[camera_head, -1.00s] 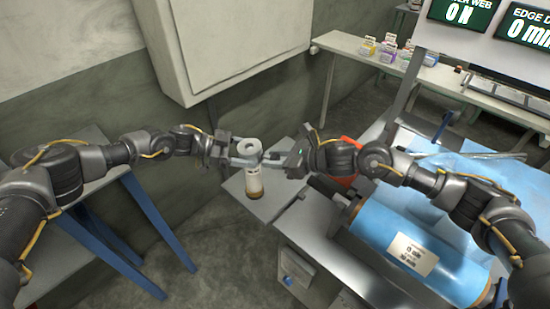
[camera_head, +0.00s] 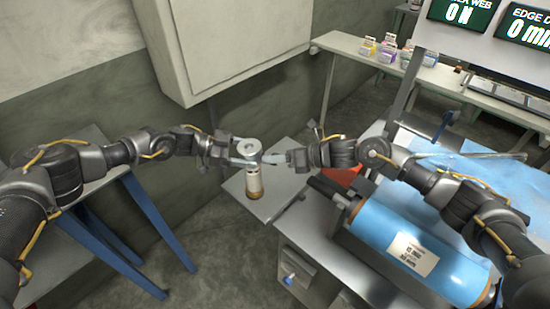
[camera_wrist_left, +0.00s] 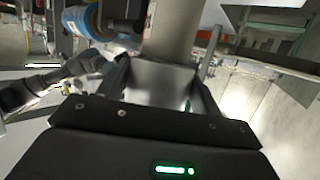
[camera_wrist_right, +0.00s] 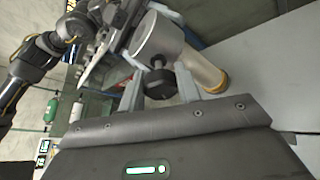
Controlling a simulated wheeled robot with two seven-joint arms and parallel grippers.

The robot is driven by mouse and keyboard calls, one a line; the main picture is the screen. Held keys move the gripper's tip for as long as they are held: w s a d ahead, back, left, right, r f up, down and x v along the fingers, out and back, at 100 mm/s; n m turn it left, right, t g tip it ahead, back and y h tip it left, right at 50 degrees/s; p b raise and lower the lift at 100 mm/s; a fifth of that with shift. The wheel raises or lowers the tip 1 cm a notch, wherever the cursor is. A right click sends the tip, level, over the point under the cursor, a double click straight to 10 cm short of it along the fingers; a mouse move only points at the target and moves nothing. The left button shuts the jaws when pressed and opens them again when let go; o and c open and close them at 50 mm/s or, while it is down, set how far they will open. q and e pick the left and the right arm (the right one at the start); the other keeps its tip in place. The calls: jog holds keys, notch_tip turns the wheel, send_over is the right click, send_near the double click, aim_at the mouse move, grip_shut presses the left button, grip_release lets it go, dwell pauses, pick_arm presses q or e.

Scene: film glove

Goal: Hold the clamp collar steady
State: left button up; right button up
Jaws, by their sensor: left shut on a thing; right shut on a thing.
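The clamp collar (camera_head: 249,147) is a light grey ring with a dark central hole, on top of a short pale upright cylinder with a tan base (camera_head: 254,183). My left gripper (camera_head: 238,157) is shut on the collar from the left; in the left wrist view a grey cylindrical surface (camera_wrist_left: 168,35) lies between its fingers. My right gripper (camera_head: 283,157) comes from the right. In the right wrist view its fingers flank a black knob (camera_wrist_right: 159,84) on the collar's side (camera_wrist_right: 160,40), and it appears shut on that knob. The exact finger contact is hard to see.
A small grey table (camera_head: 275,203) stands under the cylinder. To the right is a metal machine with a blue film roll (camera_head: 420,245) and blue film (camera_head: 480,172). A wall cabinet (camera_head: 230,40) is behind. A shelf (camera_head: 340,43) with small boxes is at the back.

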jog(key=m, duration=0.2)
jog(key=m+y, duration=0.1)
jog(key=m, duration=0.1)
jog(key=shift+w+d+m+g+y, duration=0.1)
jog(key=shift+w+m+g+y, duration=0.05)
jog(key=shift+m+g+y, duration=0.15)
jog(key=shift+f+m+y, duration=0.1)
jog(key=shift+m+y, duration=0.5)
jog(key=shift+m, duration=1.3)
jog(key=o, duration=1)
jog(key=v, duration=0.7)
jog(key=shift+d, duration=0.25)
